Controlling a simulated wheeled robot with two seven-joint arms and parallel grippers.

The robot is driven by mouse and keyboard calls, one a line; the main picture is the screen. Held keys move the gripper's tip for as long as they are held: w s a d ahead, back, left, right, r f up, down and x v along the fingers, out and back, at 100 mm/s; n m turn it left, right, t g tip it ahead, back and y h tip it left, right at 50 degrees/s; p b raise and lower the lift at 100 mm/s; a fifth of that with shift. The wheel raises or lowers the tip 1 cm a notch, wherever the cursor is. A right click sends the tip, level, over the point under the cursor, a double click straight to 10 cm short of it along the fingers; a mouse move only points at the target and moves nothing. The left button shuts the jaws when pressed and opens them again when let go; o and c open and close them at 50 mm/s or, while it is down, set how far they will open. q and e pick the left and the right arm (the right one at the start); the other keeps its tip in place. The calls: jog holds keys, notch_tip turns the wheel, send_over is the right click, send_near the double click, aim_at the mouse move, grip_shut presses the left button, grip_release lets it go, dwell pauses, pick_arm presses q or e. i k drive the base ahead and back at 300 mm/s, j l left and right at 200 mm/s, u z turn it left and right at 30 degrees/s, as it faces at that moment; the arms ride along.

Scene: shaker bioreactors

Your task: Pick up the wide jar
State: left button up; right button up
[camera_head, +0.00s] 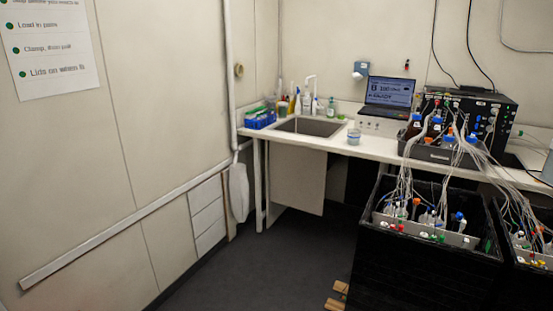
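A short, wide, pale jar (354,136) with a bluish band stands on the white counter (380,149), just right of the sink (309,127) and near the counter's front edge. It is the likeliest wide jar, but it is small in the picture and its details are unclear. It looks upright, with nothing touching it. Neither of my grippers shows in the head view.
A laptop (388,92) stands behind the jar. A black control unit (468,115) with tubes and bottles stands to the right. A large black bin (420,268) with tubed vessels blocks the right foreground. Dark floor (270,265) is clear at the centre.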

aim_at(354, 139)
jog(key=i+j+u, duration=0.25)
jog(key=i, duration=0.85)
jog(key=i+j+u, duration=0.25)
jog(key=i, duration=0.8)
jog(key=l, duration=0.15)
